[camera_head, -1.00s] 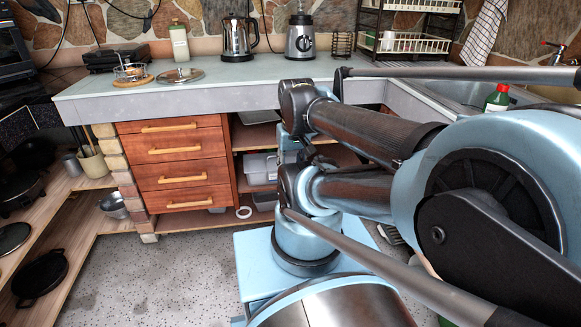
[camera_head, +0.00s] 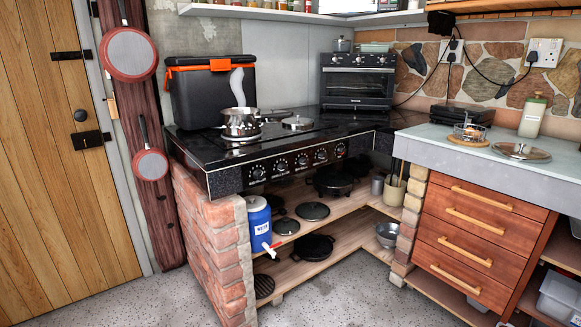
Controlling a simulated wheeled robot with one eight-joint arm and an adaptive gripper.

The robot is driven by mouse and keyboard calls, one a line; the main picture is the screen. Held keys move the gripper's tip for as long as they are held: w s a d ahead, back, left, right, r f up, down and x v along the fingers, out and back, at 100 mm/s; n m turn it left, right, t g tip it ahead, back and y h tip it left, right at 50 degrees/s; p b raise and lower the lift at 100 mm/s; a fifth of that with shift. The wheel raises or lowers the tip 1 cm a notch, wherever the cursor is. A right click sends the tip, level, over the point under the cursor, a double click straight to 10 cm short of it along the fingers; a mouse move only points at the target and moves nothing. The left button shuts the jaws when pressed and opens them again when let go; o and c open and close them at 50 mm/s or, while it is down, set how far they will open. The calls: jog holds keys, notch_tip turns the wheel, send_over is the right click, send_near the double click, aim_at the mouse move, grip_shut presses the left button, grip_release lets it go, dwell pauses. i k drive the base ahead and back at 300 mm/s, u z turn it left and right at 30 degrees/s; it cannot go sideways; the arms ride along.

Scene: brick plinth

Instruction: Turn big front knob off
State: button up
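A black stove (camera_head: 228,182) stands on a brick plinth in the middle of the view. Its front panel carries a row of several dark round knobs with white markings, from the leftmost knob (camera_head: 257,172) to the rightmost knob (camera_head: 340,148). Their exact settings are too small to read, and I cannot tell which one controls the front burner. A steel pot (camera_head: 241,124) sits on the cooktop at the front left, with white steam (camera_head: 237,86) rising from it. My gripper and arm are not in view.
A black cooler (camera_head: 212,92) with an orange band and a toaster oven (camera_head: 357,80) stand behind. A blue container (camera_head: 259,224) sits on the shelf under the stove. Wooden drawers (camera_head: 478,229) are right. The floor in front (camera_head: 350,290) is clear.

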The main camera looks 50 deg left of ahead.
aim_at(259, 174)
jog(key=u, duration=2.05)
